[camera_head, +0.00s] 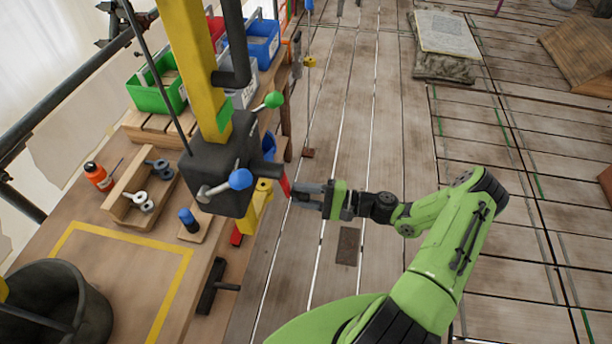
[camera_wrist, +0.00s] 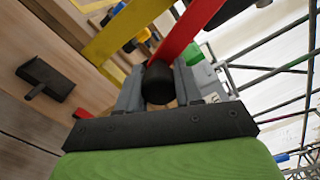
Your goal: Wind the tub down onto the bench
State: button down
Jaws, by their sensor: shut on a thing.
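The dark tub (camera_head: 75,305) is at the lower left of the head view, partly cut off; I cannot tell its height above the wooden bench (camera_head: 110,265). A yellow outline (camera_head: 178,290) marks the bench top beside it. The dark winch box (camera_head: 222,160) sits on a yellow mast (camera_head: 190,55). A red crank arm (camera_head: 284,184) is at the box's right side; it also shows in the wrist view (camera_wrist: 190,28). My gripper (camera_head: 302,193) is shut on the crank's black grip (camera_wrist: 158,88), which sits between both jaws in the wrist view.
Levers with a blue knob (camera_head: 240,179) and a green knob (camera_head: 274,99) stick out of the box near my gripper. A black T-shaped tool (camera_head: 212,287) lies on the bench edge. An orange bottle (camera_head: 98,176) and coloured bins (camera_head: 155,90) stand behind.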

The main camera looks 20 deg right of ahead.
jog(key=s+a+m+p, duration=0.4)
jog(key=s+a+m, duration=0.2)
jog(key=s+m, duration=0.3)
jog(key=shift+s, duration=0.9)
jog(key=c, duration=1.1)
grip_release()
jog(key=o, duration=0.4)
jog(key=shift+r, duration=0.15)
jog(key=shift+c, duration=0.2)
jog(key=b+v, duration=0.1)
jog(key=v, duration=1.4)
jog(key=shift+s+d+b, duration=0.15)
jog(key=shift+d+b, duration=0.15)
